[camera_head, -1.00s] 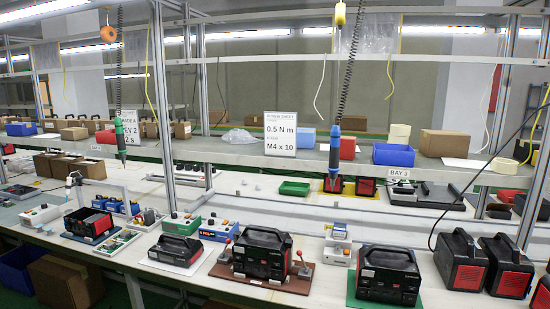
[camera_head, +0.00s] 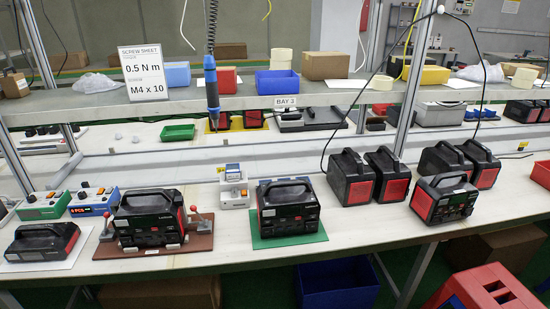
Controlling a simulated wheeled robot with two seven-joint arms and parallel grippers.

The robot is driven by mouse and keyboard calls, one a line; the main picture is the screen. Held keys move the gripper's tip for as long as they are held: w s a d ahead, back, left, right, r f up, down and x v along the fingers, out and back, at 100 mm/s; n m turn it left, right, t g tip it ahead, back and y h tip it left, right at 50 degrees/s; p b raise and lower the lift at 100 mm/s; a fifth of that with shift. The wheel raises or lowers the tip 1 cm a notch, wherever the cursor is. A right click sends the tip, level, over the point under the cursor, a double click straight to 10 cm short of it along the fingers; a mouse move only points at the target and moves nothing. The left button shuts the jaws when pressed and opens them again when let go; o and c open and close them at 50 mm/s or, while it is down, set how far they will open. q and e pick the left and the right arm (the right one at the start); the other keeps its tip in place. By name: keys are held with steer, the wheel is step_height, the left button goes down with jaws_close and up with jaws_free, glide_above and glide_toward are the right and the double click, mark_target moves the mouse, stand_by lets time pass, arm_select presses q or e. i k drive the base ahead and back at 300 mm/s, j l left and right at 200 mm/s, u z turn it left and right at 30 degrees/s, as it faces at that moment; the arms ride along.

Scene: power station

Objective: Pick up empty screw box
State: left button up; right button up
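I cannot tell for sure which container is the empty screw box. A small open green tray (camera_head: 178,132) lies on the far bench, behind the rail, and looks empty. A blue bin (camera_head: 277,84) stands on the shelf above the BAY 3 label; its inside is hidden. Small white boxes (camera_head: 234,193) with a blue-and-white piece on top stand on the near bench between two black-and-red power units. Neither of my grippers is in view.
Black-and-red power units (camera_head: 148,217) (camera_head: 288,208) (camera_head: 352,178) stand along the near bench (camera_head: 390,226). A blue screwdriver (camera_head: 211,80) hangs on a coiled cord. Below are a dark blue crate (camera_head: 338,285), a cardboard box (camera_head: 160,293) and a red stool (camera_head: 484,290).

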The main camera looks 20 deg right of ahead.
mark_target(233, 172)
steer(key=i+z, duration=0.45)
steer(key=i+j+z, duration=0.15)
steer(key=i+z, duration=0.25)
steer(key=i, duration=0.05)
